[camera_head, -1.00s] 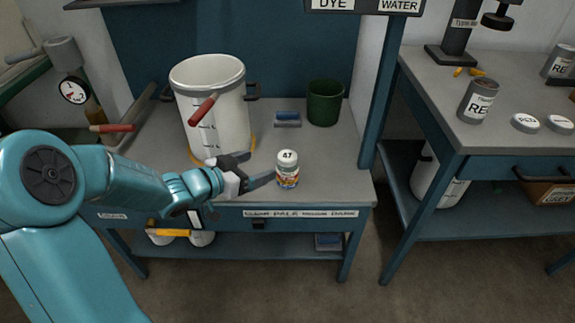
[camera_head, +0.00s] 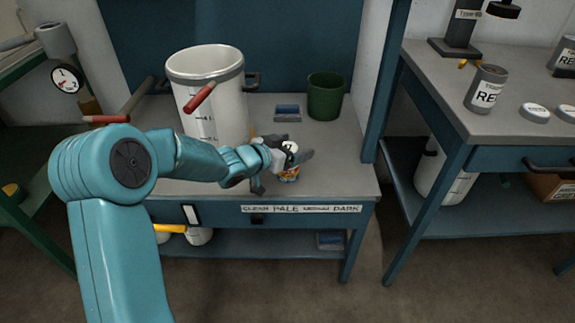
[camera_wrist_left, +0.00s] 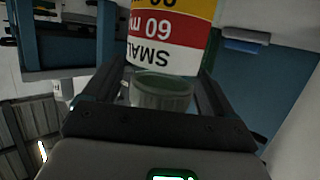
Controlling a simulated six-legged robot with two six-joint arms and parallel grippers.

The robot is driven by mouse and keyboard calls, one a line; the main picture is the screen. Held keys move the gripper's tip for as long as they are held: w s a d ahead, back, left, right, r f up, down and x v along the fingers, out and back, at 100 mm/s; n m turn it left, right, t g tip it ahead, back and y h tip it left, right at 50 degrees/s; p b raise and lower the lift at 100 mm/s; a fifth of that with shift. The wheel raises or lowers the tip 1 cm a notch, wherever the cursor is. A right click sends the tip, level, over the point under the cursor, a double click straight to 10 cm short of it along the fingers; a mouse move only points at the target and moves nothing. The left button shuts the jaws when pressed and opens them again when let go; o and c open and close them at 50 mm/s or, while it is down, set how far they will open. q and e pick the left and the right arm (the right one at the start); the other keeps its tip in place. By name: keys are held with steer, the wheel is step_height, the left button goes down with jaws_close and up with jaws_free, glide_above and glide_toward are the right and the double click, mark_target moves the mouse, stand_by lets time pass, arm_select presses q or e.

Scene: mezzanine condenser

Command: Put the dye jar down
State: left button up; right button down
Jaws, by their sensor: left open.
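In the left wrist view the jar (camera_wrist_left: 168,32) shows upside down, with a yellow, red and white label, between the two spread fingers (camera_wrist_left: 158,92). I cannot tell whether either finger touches it. My right gripper is not in view.
A green bucket (camera_head: 325,97) and a blue block (camera_head: 288,112) are at the bench's back. A second bench (camera_head: 430,82) at right holds a grey can (camera_head: 486,90). Bench space right of the jar is clear.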

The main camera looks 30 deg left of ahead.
arm_select(q)
steer(key=c, duration=1.4)
